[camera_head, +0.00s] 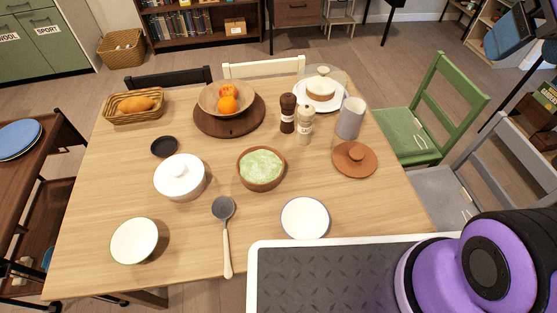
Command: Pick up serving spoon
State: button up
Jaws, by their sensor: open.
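The serving spoon (225,232) lies on the wooden table near its front edge. Its dark grey bowl (223,207) points to the back, and its pale handle (227,255) runs toward the front. Nothing covers it. My gripper's fingertips cannot be made out; only purple and dark parts of my arm show at the lower right.
A white lidded pot (180,177), a white bowl (134,241), a wooden bowl of green food (261,169) and a small plate (305,218) surround the spoon. Bare tabletop (180,225) lies to its left. Shakers, a grey cup (350,118) and fruit stand farther back.

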aim_at(222, 208)
jog(key=k+u, duration=0.2)
jog(key=u, duration=1.1)
